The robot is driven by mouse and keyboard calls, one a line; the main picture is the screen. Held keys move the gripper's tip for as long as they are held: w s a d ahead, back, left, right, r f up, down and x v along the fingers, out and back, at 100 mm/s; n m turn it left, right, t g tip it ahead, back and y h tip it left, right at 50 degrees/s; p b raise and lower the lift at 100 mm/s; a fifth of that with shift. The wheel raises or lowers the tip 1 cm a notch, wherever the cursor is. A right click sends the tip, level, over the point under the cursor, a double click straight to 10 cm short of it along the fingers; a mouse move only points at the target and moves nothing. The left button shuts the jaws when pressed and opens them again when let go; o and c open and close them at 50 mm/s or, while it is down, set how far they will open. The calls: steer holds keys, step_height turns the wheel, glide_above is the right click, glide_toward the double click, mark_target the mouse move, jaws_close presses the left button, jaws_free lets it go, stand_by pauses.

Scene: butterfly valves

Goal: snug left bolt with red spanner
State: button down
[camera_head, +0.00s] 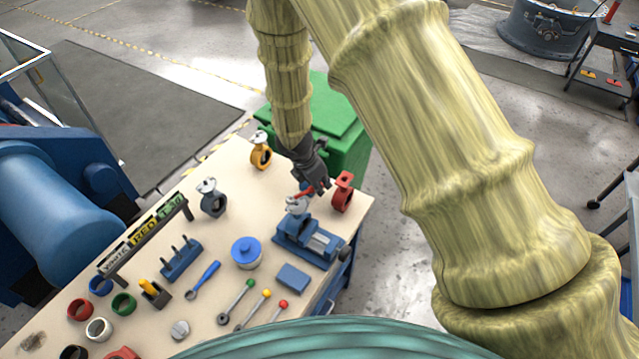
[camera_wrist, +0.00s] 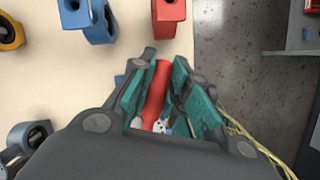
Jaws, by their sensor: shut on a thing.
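My gripper (camera_head: 316,176) is over the right part of the bench in the head view. In the wrist view its teal-padded fingers (camera_wrist: 158,95) are shut on the red spanner (camera_wrist: 157,88), whose red handle lies between them. A red part of the spanner (camera_head: 303,192) also shows beside the gripper in the head view. Just below it, a white valve (camera_head: 296,206) stands at the blue vise (camera_head: 300,238). A small white and blue part (camera_wrist: 165,126) shows between the fingers. The left bolt cannot be made out, and I cannot tell whether the spanner touches it.
A red valve (camera_head: 343,192) stands close right of my gripper. A yellow valve (camera_head: 260,152) and a grey valve (camera_head: 212,198) stand farther left. A blue spanner (camera_head: 203,280), a blue-lidded tub (camera_head: 246,252) and several coloured rings lie on the bench. A green bin (camera_head: 345,130) is behind.

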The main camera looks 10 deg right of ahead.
steer(key=shift+r, duration=0.45)
steer(key=shift+r, duration=2.35)
